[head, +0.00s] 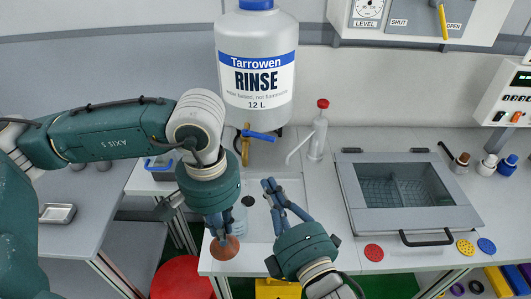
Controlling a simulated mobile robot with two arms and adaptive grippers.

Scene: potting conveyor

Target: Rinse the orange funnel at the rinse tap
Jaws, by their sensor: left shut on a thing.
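The orange funnel (225,248) is at the front left of the white worktop, wide side showing below my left gripper (220,232). My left gripper is shut on it and points down. Whether the funnel touches the worktop I cannot tell. The rinse tap (246,150), brass with a blue lever (259,136), sits under the large white RINSE container (257,85), behind and above the funnel. My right gripper (270,188) is over the pale sunken area, right of the funnel, and holds nothing visible; its finger gap is unclear.
A white spout with a red knob (322,104) stands right of the tap. A grey glass-lidded box (405,190) fills the right of the worktop. Red (373,252), yellow (465,247) and blue (486,245) discs lie along the front edge. A red round thing (180,278) is below.

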